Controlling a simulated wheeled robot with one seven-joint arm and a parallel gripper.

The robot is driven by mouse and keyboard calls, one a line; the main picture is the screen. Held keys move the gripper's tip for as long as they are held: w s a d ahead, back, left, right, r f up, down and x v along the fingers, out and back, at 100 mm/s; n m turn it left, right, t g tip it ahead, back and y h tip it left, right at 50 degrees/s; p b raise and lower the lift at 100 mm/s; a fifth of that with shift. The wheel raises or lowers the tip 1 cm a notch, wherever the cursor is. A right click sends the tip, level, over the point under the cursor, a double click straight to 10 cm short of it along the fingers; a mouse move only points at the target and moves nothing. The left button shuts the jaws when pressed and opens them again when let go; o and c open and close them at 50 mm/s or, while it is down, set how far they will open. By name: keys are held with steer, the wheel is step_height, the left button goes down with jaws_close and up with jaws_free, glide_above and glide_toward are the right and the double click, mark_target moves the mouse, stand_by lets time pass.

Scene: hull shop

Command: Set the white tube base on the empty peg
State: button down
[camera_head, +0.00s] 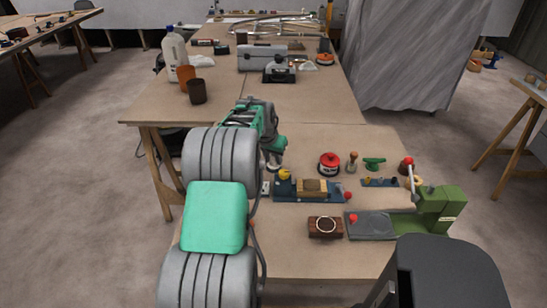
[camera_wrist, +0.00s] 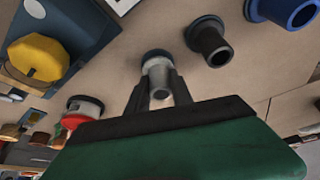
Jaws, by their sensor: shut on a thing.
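My gripper (camera_wrist: 158,92) is shut on a pale tube, which I take as the white tube base (camera_wrist: 158,72). The tube's open bore faces the wrist camera, and a dark rim shows at its far end. I cannot tell whether that end touches the table. In the head view my gripper (camera_head: 274,163) is at the table's left side, left of the yellow knob, and the held tube is hidden or too small to tell. A black flanged tube (camera_wrist: 212,44) and a blue flanged tube (camera_wrist: 290,9) stand beside it in the wrist view. I cannot make out an empty peg.
A blue fixture (camera_head: 289,191) with a yellow knob (camera_head: 284,174) stands close right of my gripper. Bare tabletop (camera_head: 330,120) lies behind.

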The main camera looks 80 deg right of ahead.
steer(key=shift+f, duration=0.5)
steer(key=c, duration=1.4)
jaws_free()
steer(key=p+v, duration=0.4)
steer(key=v, duration=0.7)
steer(key=shift+d, duration=0.1)
